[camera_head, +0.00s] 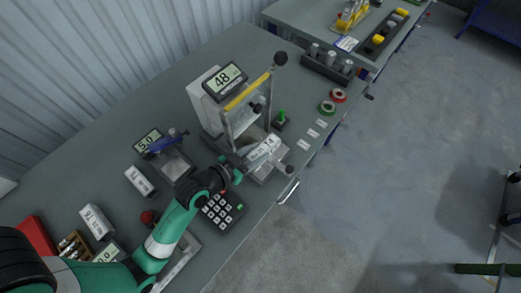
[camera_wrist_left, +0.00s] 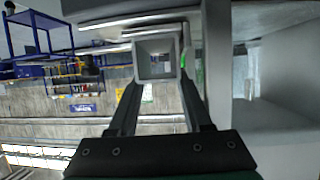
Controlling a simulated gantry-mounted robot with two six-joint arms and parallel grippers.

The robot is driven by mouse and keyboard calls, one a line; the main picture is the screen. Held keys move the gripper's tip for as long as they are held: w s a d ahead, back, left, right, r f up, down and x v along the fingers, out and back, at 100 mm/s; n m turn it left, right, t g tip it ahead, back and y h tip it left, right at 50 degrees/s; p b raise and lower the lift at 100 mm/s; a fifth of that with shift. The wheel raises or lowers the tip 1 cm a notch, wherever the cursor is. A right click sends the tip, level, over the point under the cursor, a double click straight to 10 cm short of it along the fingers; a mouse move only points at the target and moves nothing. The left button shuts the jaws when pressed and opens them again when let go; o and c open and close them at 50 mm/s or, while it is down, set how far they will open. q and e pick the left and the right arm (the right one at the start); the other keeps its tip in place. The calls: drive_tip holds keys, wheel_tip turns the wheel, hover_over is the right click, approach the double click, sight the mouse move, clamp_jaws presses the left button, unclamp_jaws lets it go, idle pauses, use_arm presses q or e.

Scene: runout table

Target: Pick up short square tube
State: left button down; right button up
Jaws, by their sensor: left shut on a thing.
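My left gripper (camera_head: 240,163) reaches in from the lower left to the machine with the 48 display. It is shut on a short square tube (camera_head: 263,147), a light grey piece with dark writing, at the machine's front. In the left wrist view the tube (camera_wrist_left: 155,57) shows its open square end between the two fingertips (camera_wrist_left: 155,78). The gripper and arm partly hide the near end of the tube. I cannot tell whether the tube touches the machine's bed. My right gripper is not in view.
The test machine (camera_head: 208,92) with its clear guard (camera_head: 243,112) stands close around the gripper. A keypad (camera_head: 222,212) lies under my arm. Light labelled blocks (camera_head: 140,181) stand to the left. Green (camera_head: 327,107) and red (camera_head: 338,95) rings lie to the right, near the table's edge.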

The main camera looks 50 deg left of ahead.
sight(257, 154)
use_arm(q)
drive_tip(key=shift+r, duration=0.5)
wheel_tip(257, 154, up, 3)
drive_tip(key=shift+f+p, duration=0.15)
drive_tip(key=shift+p, duration=0.7)
drive_tip(key=s+d+r+p, duration=0.4)
drive_tip(key=s+r+p, duration=0.4)
drive_tip(key=s, duration=0.5)
drive_tip(key=shift+d+r, duration=0.2)
drive_tip(key=shift+r, duration=0.45)
drive_tip(key=shift+s, duration=0.1)
